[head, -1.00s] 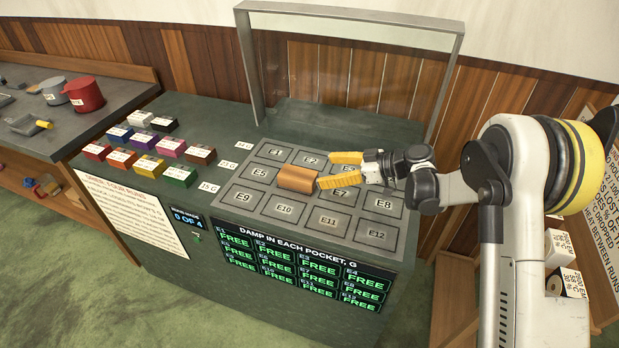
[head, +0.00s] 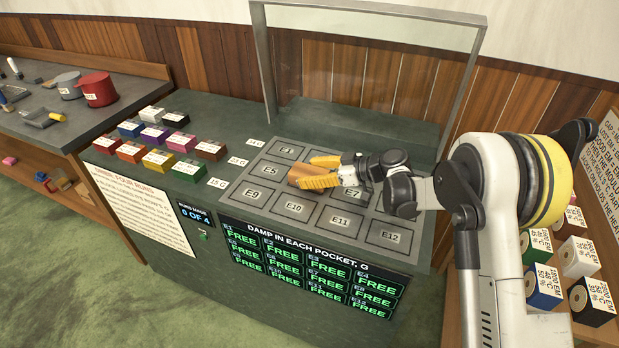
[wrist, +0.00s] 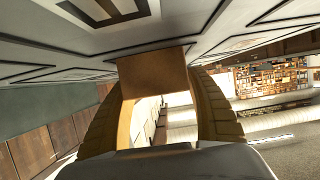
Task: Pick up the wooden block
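The wooden block (head: 298,176) is an orange-brown piece lying on the grey pocket plate (head: 237,190), over the area between E5 and E7. In the wrist view the block (wrist: 153,70) is between the fingertips, its plain brown face toward the camera. My gripper (head: 314,172) has yellow ribbed fingers, one on the far side of the block and one on the near side. The fingers look spread and straddle the block; firm contact does not show. The near finger hides part of the block. My gripper also fills the lower wrist view (wrist: 158,100).
A clear framed screen (head: 375,65) stands behind the plate. Small coloured blocks (head: 157,160) stand in rows to the left. A side bench holds a red pot (head: 100,90). Labelled boxes (head: 575,257) sit on a shelf at right. The plate's front pockets are clear.

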